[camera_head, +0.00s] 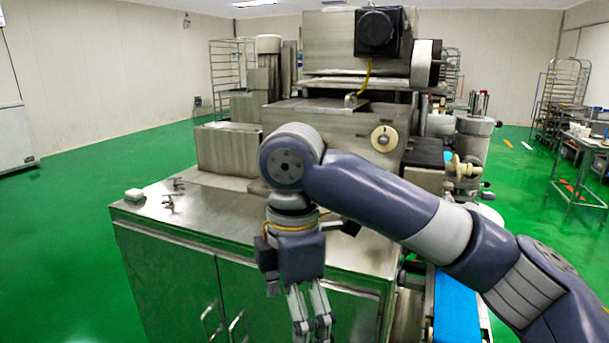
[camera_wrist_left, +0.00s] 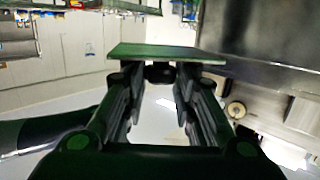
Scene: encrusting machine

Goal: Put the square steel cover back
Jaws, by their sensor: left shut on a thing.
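A flat plate with a straight edge, which I take to be the square steel cover (camera_wrist_left: 165,51), is at the fingertips of my left gripper (camera_wrist_left: 160,73) in the left wrist view. Its face looks dark green and is seen at a low slant. A small dark block shows under the plate between the fingertips, and my left gripper is shut on the cover there. The left gripper is out of the head view. My right gripper (camera_head: 311,326) points down in front of the steel cabinet (camera_head: 170,262). Its two fingers look close together, and no object shows between them.
The steel machine (camera_head: 325,125) rises behind the cabinet top, with a round cream knob (camera_head: 384,138). A blue conveyor belt (camera_head: 456,308) lies right.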

